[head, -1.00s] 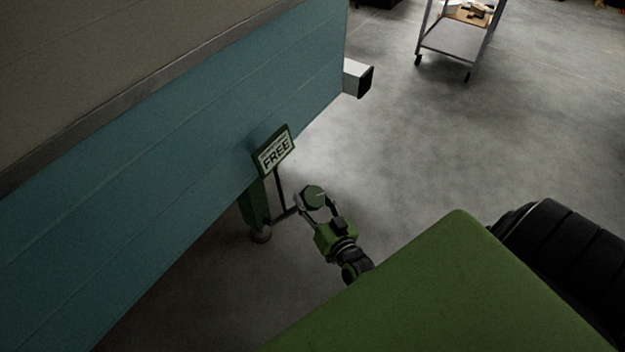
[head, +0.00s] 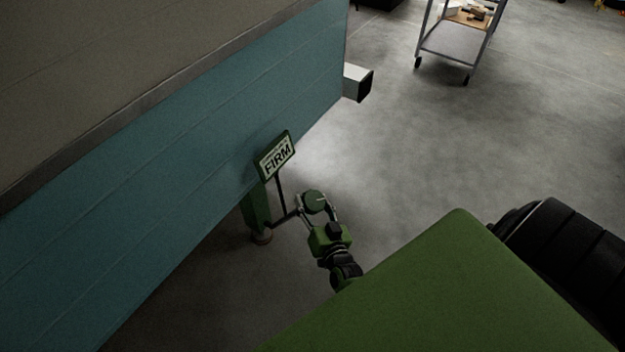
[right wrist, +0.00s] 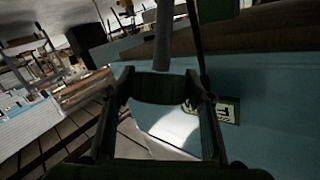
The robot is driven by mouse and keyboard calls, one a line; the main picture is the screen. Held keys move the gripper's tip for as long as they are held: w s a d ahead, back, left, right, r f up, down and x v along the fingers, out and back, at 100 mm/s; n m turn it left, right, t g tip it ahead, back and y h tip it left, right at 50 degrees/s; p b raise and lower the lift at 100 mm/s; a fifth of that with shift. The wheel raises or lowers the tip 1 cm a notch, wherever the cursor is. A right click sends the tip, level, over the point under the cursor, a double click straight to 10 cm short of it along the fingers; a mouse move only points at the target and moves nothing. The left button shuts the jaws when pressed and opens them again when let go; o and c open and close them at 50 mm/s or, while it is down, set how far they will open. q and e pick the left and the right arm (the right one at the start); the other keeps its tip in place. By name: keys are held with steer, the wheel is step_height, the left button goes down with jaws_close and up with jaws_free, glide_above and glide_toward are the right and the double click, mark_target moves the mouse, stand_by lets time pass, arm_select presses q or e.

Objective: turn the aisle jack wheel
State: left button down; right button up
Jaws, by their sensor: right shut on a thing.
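The jack wheel (head: 314,201) is a small green disc beside the camper's lower side, on a thin arm from the green jack leg (head: 257,208). A sign (head: 275,158) on a post above the jack reads FIRM. My right gripper (head: 318,208) is shut on the wheel, with its fingers around the disc's sides. In the right wrist view, the two fingers (right wrist: 163,88) reach forward with the wheel (right wrist: 165,88) between them, and part of the sign (right wrist: 228,110) shows at right. My left gripper is not in view.
The blue and beige camper wall (head: 170,170) runs close along the left. A square tube end (head: 357,80) juts from its corner. A grey cart (head: 455,45) stands at the back. Open concrete floor (head: 480,140) lies to the right.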

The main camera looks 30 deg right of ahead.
steer(key=o, duration=1.1)
steer(key=v, duration=1.2)
